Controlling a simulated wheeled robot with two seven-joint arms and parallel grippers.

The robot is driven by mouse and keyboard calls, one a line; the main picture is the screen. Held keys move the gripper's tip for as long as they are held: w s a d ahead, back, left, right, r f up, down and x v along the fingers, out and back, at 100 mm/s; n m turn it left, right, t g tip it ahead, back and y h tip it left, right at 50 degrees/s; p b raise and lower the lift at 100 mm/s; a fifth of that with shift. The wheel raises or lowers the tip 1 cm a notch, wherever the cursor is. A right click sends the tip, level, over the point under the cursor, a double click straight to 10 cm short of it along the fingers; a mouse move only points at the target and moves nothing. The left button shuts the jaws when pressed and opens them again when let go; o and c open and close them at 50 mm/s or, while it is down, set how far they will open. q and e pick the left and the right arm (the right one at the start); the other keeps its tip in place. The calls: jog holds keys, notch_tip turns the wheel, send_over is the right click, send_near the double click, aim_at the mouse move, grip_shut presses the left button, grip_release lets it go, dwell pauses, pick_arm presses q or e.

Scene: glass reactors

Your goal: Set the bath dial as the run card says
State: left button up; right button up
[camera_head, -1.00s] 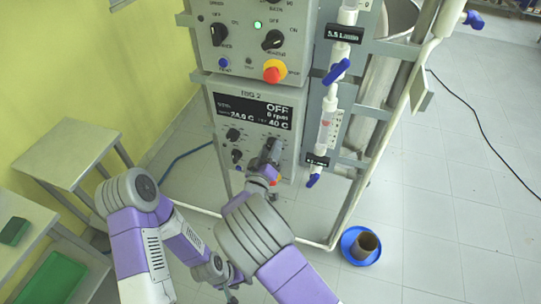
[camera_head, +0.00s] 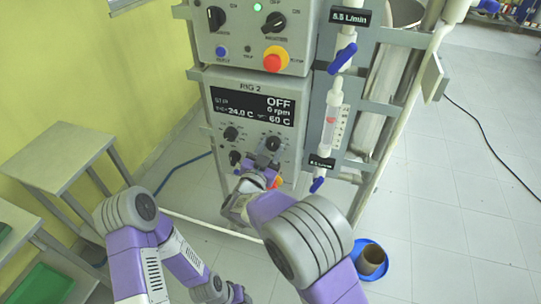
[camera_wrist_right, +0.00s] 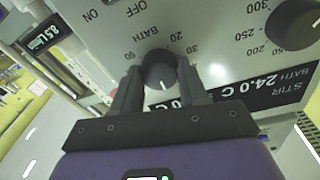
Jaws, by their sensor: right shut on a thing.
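The RIG 2 panel (camera_head: 291,150) faces me, with a display (camera_head: 252,105) reading OFF, 0 rpm, 24.0 C and 60 C. The bath dial (camera_head: 272,144) is the dark knob at the panel's lower right. In the right wrist view the bath dial (camera_wrist_right: 160,68) sits between the two fingers of my right gripper (camera_wrist_right: 160,88), which is shut on it. A white mark shows on the knob. In the head view my right gripper (camera_head: 266,158) reaches the dial from below. My left arm's end is low in the picture, its fingers unclear. I cannot make out a run card.
A red and yellow stop button (camera_head: 275,60) sits on the panel above. Blue-handled valves (camera_head: 342,58) and a flow tube (camera_head: 333,122) stand right of the panel. A blue dish with a brown cup (camera_head: 371,261) is on the floor. A grey side table (camera_head: 62,150) stands left.

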jog(key=m+b, duration=0.5)
jog(key=m, duration=0.1)
jog(key=shift+d+m, duration=0.1)
jog(key=shift+m, duration=0.3)
jog(key=shift+r+m+g+b, duration=0.1)
jog(key=shift+m+g+b, duration=0.2)
jog(key=shift+m+b, duration=0.6)
jog(key=shift+r+m, duration=0.1)
jog(key=shift+m, duration=1.1)
jog(key=o, duration=1.1)
jog(key=shift+c, duration=0.2)
